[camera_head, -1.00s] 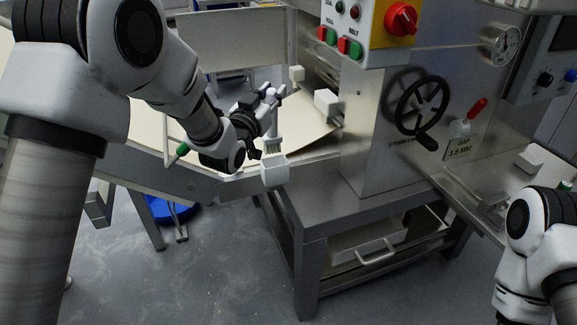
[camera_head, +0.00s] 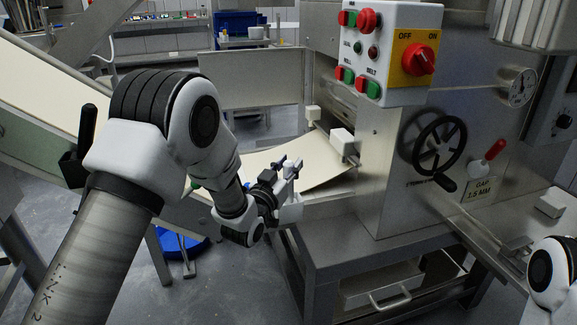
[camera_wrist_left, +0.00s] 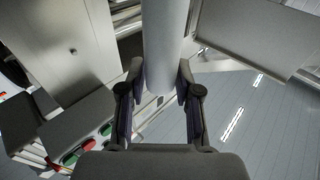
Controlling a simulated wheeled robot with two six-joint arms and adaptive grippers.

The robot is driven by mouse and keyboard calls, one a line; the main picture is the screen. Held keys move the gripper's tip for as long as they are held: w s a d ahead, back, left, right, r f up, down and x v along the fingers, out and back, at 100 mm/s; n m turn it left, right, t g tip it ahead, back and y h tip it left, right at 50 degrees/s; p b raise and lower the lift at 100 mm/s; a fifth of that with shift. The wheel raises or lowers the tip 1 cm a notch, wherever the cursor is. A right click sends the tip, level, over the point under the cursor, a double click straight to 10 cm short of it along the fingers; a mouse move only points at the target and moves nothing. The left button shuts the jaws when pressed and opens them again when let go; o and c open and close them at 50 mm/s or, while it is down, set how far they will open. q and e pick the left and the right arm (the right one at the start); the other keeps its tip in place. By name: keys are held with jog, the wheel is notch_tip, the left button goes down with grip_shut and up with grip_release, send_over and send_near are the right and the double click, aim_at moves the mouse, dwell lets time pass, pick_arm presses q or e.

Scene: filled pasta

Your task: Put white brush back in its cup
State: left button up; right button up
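My left gripper (camera_head: 284,176) is just above the white cup (camera_head: 291,212) at the near end of the steel machine's side rail. It is shut on the white brush (camera_head: 291,184), which stands roughly upright. In the left wrist view the brush's pale handle (camera_wrist_left: 165,45) runs between both fingers. The bristles do not show in the head view; the brush's lower end appears to be down in the cup, though the gripper partly hides this. My right gripper is out of view; only part of that arm shows at the right edge.
A belt with a pale dough sheet (camera_head: 325,168) lies behind the gripper. A white block (camera_head: 342,141) and a handwheel (camera_head: 436,146) sit on the machine to the right. The control box (camera_head: 390,52) is above. A blue object (camera_head: 182,245) lies on the floor.

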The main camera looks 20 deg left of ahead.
pick_arm(q)
jog(key=shift+o, duration=0.4)
jog(key=shift+r, duration=0.15)
jog(key=v, duration=1.2)
jog(key=s+a+f+n+g+y, duration=0.1)
jog(key=s+f+g, duration=0.4)
jog(key=f, duration=0.7)
jog(key=s+f+g+y, duration=0.1)
jog(key=s+f+g, duration=0.4)
jog(key=f, duration=0.7)
jog(key=s+a+f+n+g, duration=0.1)
jog(key=s+f+g, duration=0.5)
jog(key=s, duration=0.6)
jog(key=s+a+f+g, duration=0.1)
jog(key=s+f+g, duration=0.3)
jog(key=s+f, duration=0.55)
notch_tip(320, 180, up, 24)
jog(key=s+y+p, duration=0.1)
jog(key=s+p, duration=0.1)
jog(key=p, duration=2)
jog(key=shift+s+d+t, duration=0.15)
jog(key=shift+s+t, duration=0.05)
jog(key=shift+t, duration=0.1)
